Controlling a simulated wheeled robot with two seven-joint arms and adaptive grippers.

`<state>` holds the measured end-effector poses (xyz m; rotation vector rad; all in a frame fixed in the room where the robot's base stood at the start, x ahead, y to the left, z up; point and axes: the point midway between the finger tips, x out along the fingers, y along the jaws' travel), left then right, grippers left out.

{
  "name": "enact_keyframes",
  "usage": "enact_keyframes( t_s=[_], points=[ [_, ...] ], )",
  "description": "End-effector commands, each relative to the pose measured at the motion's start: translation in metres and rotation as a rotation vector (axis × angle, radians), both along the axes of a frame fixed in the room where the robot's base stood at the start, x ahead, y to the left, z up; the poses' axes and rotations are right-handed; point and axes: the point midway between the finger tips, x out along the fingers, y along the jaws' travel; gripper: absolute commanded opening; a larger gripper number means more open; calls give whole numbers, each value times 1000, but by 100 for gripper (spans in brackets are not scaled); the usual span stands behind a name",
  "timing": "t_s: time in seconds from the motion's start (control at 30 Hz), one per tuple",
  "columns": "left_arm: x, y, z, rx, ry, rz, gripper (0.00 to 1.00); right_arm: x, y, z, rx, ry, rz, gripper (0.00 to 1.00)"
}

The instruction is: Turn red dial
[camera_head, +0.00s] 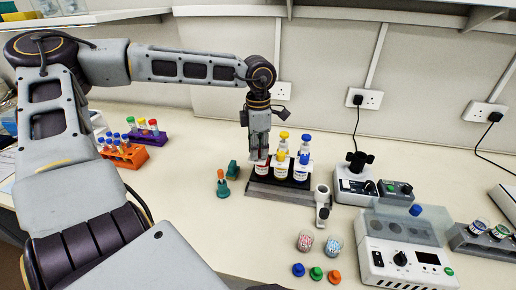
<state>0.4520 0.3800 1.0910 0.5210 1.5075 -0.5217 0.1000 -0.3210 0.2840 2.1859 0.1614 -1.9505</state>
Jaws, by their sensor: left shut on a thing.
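My left gripper (260,155) points straight down over the left front corner of a dark bottle rack (283,194). It is shut on the red top of a white bottle (262,169), which stands in the rack. The fingers hide most of that top. I see no separate dial that is clearly red. A white instrument (408,262) at the lower right has a black knob (400,258) and a small dark display with red marks. My right gripper is not in view.
Yellow- and blue-capped bottles (282,166) stand close to the gripper. Orange (127,158) and purple tube racks (149,138) stand at left. Loose caps (316,273) lie in front.

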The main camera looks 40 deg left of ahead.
Motion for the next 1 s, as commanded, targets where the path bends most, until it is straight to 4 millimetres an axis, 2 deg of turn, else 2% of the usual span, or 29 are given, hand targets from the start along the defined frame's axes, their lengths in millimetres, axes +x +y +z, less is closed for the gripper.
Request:
enact_keyframes(
  t_s=[0.03,0.2,0.67,0.87,1.0],
  points=[
    [1,0,1,1,-3,1,25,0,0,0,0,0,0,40],
    [1,0,1,0,-3,1,45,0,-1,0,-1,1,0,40],
    [0,0,4,0,-1,1,45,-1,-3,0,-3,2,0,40],
    [1,0,20,0,-3,1,45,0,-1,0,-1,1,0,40],
    [1,0,39,2,-4,1,45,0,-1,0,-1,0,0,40]
  ],
)
